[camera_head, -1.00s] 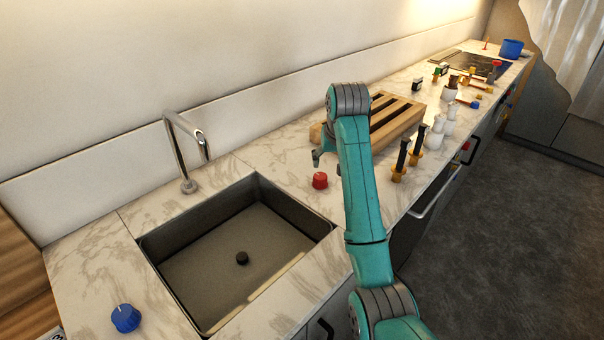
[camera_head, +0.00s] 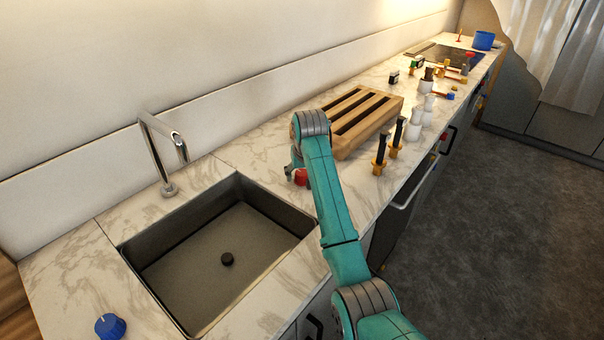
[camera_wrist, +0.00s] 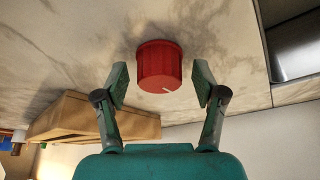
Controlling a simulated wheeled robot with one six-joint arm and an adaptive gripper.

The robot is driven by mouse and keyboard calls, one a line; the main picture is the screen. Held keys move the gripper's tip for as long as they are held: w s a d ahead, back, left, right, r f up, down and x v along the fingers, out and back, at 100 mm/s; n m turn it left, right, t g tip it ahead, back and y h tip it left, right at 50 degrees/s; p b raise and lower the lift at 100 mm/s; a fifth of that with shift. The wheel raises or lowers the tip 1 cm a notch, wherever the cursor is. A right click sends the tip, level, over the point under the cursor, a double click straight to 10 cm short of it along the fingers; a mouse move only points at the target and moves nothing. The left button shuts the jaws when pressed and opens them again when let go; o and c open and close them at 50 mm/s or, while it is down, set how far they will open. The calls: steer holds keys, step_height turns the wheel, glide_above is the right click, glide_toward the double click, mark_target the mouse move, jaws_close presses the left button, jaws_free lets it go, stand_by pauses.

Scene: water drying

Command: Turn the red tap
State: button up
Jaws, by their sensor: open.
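The red tap (camera_head: 301,177) is a round knob on the marble counter, right of the sink; in the head view my arm partly covers it. In the wrist view the red tap (camera_wrist: 160,66) shows whole, with a white mark on its face. My gripper (camera_wrist: 162,82) is open, with one finger on each side of the knob and a gap on both sides. In the head view my gripper (camera_head: 291,169) is beside the knob and partly hidden behind my arm.
The sink (camera_head: 222,250) with a chrome faucet (camera_head: 164,155) lies to the left. A blue knob (camera_head: 110,326) is at the lower left. A slatted wooden block (camera_head: 362,120), black-handled utensils (camera_head: 380,152) and white bottles (camera_head: 413,128) stand to the right.

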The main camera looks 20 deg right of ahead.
steer(key=shift+c, duration=0.3)
steer(key=c, duration=1.1)
steer(key=shift+m, duration=0.4)
steer(key=m+h, duration=0.1)
steer(key=m, duration=0.2)
steer(key=shift+h, duration=0.3)
steer(key=m+h, duration=0.1)
steer(key=m, duration=0.1)
steer(key=m+g, duration=0.1)
steer(key=m, duration=0.2)
steer(key=shift+w+m+h, duration=0.1)
steer(key=shift+m+h, duration=0.2)
steer(key=shift+h, duration=0.1)
steer(key=m+g, duration=0.2)
steer(key=m, duration=0.2)
steer(key=shift+h, duration=0.4)
steer(key=shift+m+g, duration=0.8)
steer(key=shift+m, duration=1.4)
